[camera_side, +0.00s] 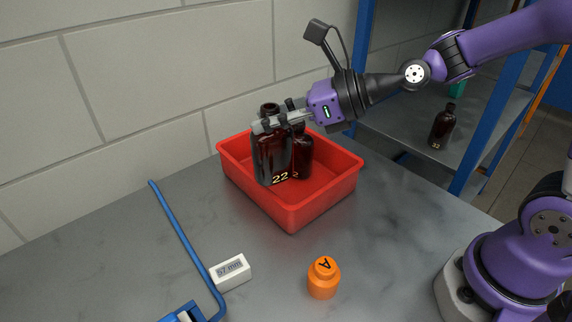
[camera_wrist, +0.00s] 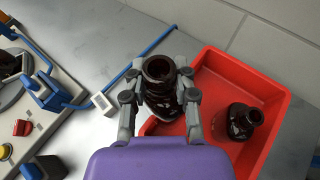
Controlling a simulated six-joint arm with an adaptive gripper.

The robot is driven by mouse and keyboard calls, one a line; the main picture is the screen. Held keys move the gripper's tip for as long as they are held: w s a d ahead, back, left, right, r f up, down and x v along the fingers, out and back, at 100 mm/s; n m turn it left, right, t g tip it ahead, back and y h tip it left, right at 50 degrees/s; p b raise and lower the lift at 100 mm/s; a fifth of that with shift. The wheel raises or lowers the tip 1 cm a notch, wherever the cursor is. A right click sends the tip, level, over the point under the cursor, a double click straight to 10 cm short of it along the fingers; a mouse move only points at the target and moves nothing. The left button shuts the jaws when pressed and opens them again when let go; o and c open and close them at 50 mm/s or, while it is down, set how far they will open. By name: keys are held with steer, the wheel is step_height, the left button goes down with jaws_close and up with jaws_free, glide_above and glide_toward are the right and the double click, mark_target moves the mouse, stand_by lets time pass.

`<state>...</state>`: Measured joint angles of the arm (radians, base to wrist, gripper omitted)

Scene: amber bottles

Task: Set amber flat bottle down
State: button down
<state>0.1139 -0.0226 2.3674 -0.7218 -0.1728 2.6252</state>
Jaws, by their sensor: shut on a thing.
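The amber flat bottle (camera_side: 270,152) is dark brown with an open neck and a yellow "22" near its base. My gripper (camera_side: 268,124) is shut on it just below the neck and holds it upright over the left part of the red bin (camera_side: 289,217). In the wrist view the held bottle (camera_wrist: 160,88) is between the two fingers of my gripper (camera_wrist: 160,92), at the bin's left edge. I cannot tell whether its base touches the bin floor. A second dark bottle (camera_side: 302,153) stands in the bin, partly hidden behind the held one; it also shows in the wrist view (camera_wrist: 238,124).
Another amber bottle (camera_side: 441,127) stands on the blue-framed shelf. The wall is close behind the bin.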

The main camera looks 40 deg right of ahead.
steer(key=s+a+r+n+g+y, duration=0.1)
steer(key=s+a, duration=0.1)
steer(key=a, duration=0.6)
steer(key=s+a+n+g+y, duration=0.1)
steer(key=s+a, duration=0.1)
steer(key=a, duration=0.7)
steer(key=w+d+f, duration=0.5)
steer(key=w+f, duration=0.5)
steer(key=shift+d+f+n, duration=0.2)
steer(key=shift+f+n, duration=0.1)
steer(key=shift+f, duration=0.05)
steer(key=shift+f, duration=0.15)
steer(key=c, duration=0.6)
jaws_free()
steer(key=shift+c, duration=0.2)
